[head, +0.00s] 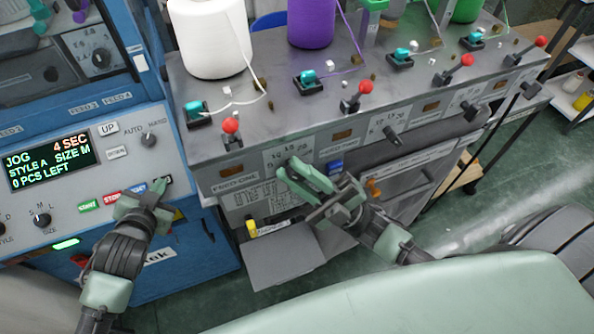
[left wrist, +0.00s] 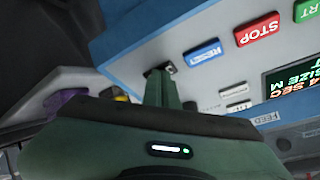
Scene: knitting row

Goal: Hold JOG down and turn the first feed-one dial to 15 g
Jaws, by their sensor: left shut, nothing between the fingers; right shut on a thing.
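My left gripper (head: 162,186) is shut, its fingertips against the small dark JOG button (left wrist: 165,68) on the control panel (head: 88,185). The left wrist view shows the closed fingertips (left wrist: 156,78) at the button beside the blue RESET button; they hide most of it. The display (head: 52,161) reads JOG, 4 SEC, STYLE A, SIZE M, 0 PCS LEFT. My right gripper (head: 303,172) is shut on the first feed dial, at the leftmost scale plate (head: 291,150) of the grey front. The fingers hide the dial, and I cannot tell its setting.
More dials (head: 393,136) sit further right on the same front. Red-knobbed levers (head: 231,126) line the top edge, below a white yarn cone (head: 208,38) and a purple one (head: 311,22). An open grey flap (head: 290,262) hangs below. Green START and red STOP buttons (head: 112,197) are near my left gripper.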

